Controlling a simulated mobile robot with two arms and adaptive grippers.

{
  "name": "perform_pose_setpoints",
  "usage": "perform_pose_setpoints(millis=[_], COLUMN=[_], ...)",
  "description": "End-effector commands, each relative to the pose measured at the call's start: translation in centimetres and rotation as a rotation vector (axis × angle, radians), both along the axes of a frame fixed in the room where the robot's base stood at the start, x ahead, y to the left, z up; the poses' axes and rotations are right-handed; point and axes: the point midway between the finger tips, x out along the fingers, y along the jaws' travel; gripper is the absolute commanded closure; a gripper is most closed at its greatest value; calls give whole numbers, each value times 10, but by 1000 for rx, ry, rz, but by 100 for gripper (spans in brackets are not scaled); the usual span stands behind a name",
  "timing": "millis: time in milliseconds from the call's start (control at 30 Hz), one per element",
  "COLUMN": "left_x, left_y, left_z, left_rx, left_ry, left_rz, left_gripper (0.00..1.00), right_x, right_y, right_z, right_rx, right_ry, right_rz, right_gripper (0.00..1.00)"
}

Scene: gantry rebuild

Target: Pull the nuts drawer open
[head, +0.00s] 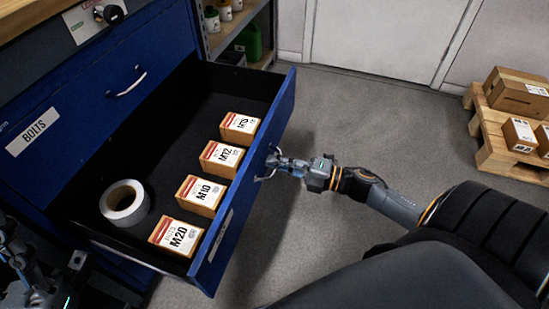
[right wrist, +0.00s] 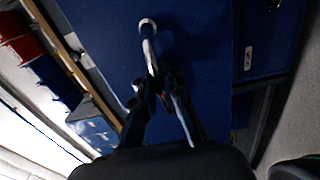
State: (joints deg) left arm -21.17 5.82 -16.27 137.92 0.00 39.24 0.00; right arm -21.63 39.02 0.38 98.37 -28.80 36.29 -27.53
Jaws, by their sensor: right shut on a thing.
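The nuts drawer (head: 287,110) stands pulled out from the blue cabinet, its inside showing. It holds a row of small orange-and-white boxes, among them the M20 box (head: 176,237), M10 box (head: 201,196) and M12 box (head: 222,158), and a roll of white tape (head: 125,203). A white label (head: 222,235) is on its front. My right gripper (head: 271,165) is at the drawer front, shut on the drawer handle, which shows in the right wrist view (right wrist: 148,38). My left gripper shows only partly at the lower left edge (head: 35,265); its fingers are unclear.
The closed bolts drawer (head: 100,100), with its own handle (head: 127,84), is above. A shelf with bottles (head: 232,25) stands behind. A pallet with cartons (head: 490,150) is at the far right. The floor (head: 350,120) between is clear.

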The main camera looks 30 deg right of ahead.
Motion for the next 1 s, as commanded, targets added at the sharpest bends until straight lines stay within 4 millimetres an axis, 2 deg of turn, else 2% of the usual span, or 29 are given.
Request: perform_pose_setpoints(millis=[167, 200, 300, 667, 767, 1000], left_x=[0, 0, 0, 0, 0, 0], left_y=[0, 0, 0, 0, 0, 0], left_z=[0, 0, 0, 0, 0, 0], left_rx=[0, 0, 0, -1, -1, -1], left_ry=[-1, -1, -1, -1, -1, -1], left_rz=[0, 0, 0, -2, -1, -1], left_gripper=[60, 60, 60, 60, 60, 60], right_x=[-1, -1, -1, -4, -13, -54], right_y=[1, 1, 1, -2, -10, -41], right_z=[-1, -1, -1, -1, -2, -4], right_rx=[1, 1, 1, 0, 0, -1], right_ry=[2, 2, 2, 3, 5, 7], right_rz=[2, 2, 2, 0, -1, -1], right_gripper=[100, 84, 67, 67, 67, 67])
